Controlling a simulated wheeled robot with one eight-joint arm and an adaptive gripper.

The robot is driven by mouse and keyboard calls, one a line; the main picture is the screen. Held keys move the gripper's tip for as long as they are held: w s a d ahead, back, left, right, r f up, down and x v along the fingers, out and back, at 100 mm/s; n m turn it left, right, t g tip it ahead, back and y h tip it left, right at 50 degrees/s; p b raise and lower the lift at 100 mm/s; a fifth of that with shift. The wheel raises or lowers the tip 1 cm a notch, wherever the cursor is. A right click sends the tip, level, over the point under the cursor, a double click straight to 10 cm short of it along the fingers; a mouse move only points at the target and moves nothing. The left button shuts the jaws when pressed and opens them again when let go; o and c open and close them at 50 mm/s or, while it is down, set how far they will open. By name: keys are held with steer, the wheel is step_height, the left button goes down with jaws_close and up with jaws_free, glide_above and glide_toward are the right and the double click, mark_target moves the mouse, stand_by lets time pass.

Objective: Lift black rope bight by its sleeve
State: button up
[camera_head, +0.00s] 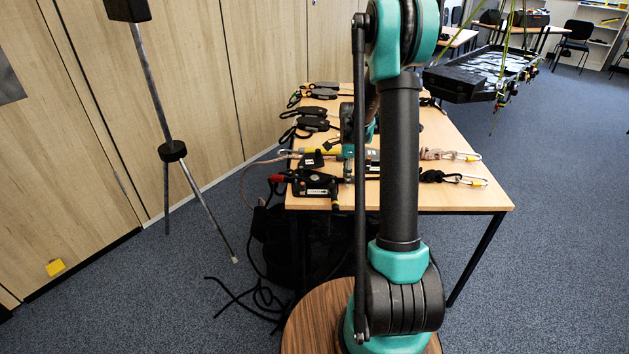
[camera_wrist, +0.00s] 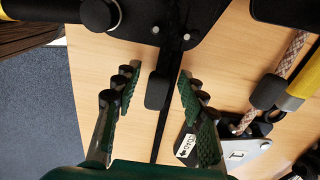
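The black rope bight (camera_wrist: 160,135) runs up and down the middle of the wrist view as a thin dark line over the wooden table top. Its thicker black sleeve (camera_wrist: 158,92) lies between the fingers of my gripper (camera_wrist: 157,78). The green fingers with dark pads stand apart on both sides of the sleeve, with visible gaps, so my gripper is open. The rope's upper end passes by a black plate device (camera_wrist: 185,30) with bolts. In the head view a black device (camera_head: 314,185) lies at the table's near left; my arm hides much of the area around my gripper.
The wooden table (camera_head: 470,197) also holds a yellow tube (camera_wrist: 303,80) with patterned rope, a labelled device (camera_wrist: 235,150) and ropes with carabiners (camera_head: 470,180). A tripod stand (camera_head: 172,150) is at left. A black tray (camera_head: 480,72) hangs at the back right. Loose black rope (camera_head: 262,297) lies below.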

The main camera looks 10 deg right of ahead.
jaws_close()
steer(key=shift+r, duration=0.1)
